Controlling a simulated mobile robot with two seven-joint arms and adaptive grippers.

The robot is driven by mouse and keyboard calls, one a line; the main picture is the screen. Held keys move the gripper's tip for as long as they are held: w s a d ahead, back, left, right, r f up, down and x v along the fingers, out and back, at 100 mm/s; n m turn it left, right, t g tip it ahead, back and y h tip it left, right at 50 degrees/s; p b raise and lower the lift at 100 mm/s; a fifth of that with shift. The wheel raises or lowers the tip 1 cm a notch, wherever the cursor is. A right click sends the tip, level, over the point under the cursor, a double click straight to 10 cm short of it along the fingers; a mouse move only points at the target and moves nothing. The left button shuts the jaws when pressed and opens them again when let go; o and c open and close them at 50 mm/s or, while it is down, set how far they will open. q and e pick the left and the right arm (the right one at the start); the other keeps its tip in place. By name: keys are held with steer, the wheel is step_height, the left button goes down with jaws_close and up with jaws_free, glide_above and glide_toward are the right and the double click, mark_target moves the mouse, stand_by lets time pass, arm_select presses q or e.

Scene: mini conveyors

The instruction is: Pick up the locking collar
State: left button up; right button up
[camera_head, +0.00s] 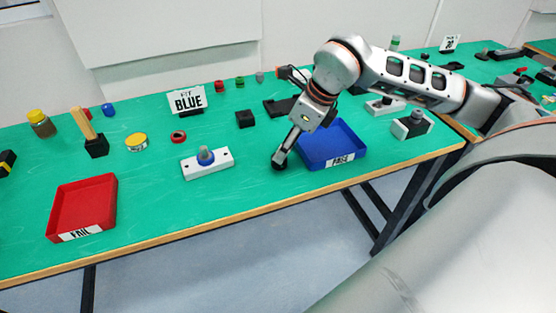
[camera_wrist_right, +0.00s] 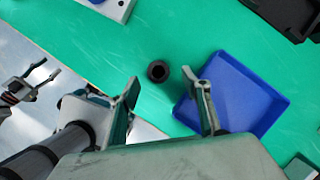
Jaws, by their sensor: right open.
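The locking collar looks like a small black ring (camera_wrist_right: 158,71) lying on the green table. In the right wrist view it sits between and just beyond the two fingertips of my right gripper (camera_wrist_right: 162,80), which is open and empty. In the head view the right gripper (camera_head: 282,157) points down over the black collar (camera_head: 279,167), left of the blue tray, and partly covers it. Whether the fingers are level with the collar I cannot tell. My left gripper (camera_wrist_right: 38,80) shows at the left of the wrist view, off the table, with its fingers apart.
A blue PASS tray (camera_head: 345,154) stands close right of the right gripper. A white block with a grey knob (camera_head: 222,161) is to the left. A red FAIL tray (camera_head: 112,190) is farther left. A BLUE sign (camera_head: 187,99) stands behind. The front table edge is near.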

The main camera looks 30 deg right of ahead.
mark_target(276, 166)
steer(key=x, duration=0.4)
steer(key=shift+s+a+f, duration=0.1)
steer(key=shift+a+f, duration=0.1)
steer(key=shift+f, duration=0.15)
steer(key=c, duration=1.3)
steer(key=shift+r, duration=0.15)
